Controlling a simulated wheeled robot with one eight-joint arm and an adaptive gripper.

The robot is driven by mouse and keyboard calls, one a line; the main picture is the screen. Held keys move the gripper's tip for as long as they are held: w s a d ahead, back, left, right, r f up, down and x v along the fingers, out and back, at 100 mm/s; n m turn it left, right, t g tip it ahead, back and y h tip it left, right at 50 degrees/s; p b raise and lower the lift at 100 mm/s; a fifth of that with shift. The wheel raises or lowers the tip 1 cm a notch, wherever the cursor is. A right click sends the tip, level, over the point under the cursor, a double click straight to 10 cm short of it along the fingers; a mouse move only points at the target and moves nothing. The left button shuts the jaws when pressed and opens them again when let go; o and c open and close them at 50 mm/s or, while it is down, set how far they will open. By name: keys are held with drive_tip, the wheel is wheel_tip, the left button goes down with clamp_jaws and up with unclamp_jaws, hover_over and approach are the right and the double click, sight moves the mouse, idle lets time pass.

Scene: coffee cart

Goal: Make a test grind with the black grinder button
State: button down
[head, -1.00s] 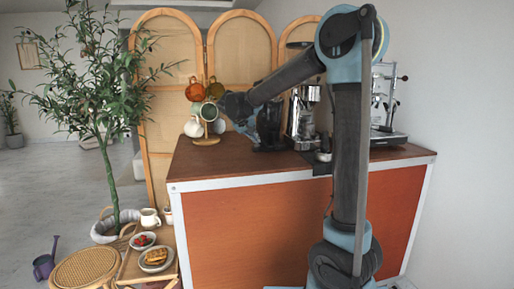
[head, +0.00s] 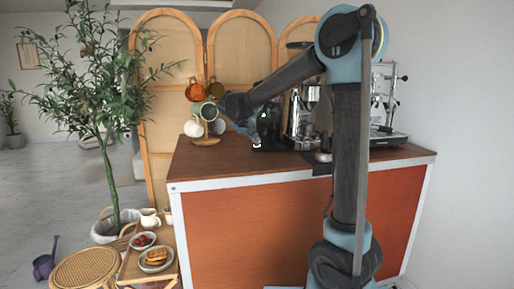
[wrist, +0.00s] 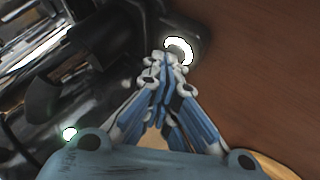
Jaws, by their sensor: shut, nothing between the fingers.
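The black grinder (head: 269,128) stands on the wooden counter beside the chrome machine. A bright white ring (wrist: 183,43), which looks like its lit button, sits on a dark base in the wrist view. The glow also shows low on the grinder in the head view (head: 257,145). A small greenish light shows higher on the grinder (head: 264,115). My gripper (wrist: 172,58) is shut and empty, its blue fingers together. The fingertips are at the lower edge of the ring and cover part of it. I cannot tell whether they touch it.
A mug stand (head: 207,141) with hanging cups is close left of my gripper. A chrome grinder (head: 302,120) and an espresso machine (head: 384,125) stand to the right. The front of the counter (head: 235,160) is clear.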

drive_tip(key=shift+r, duration=0.7)
drive_tip(key=shift+f, duration=0.2)
drive_tip(key=shift+f, duration=0.25)
drive_tip(key=shift+f, duration=0.45)
idle(1.1)
drive_tip(key=shift+r, duration=0.9)
drive_tip(key=shift+r, duration=2.5)
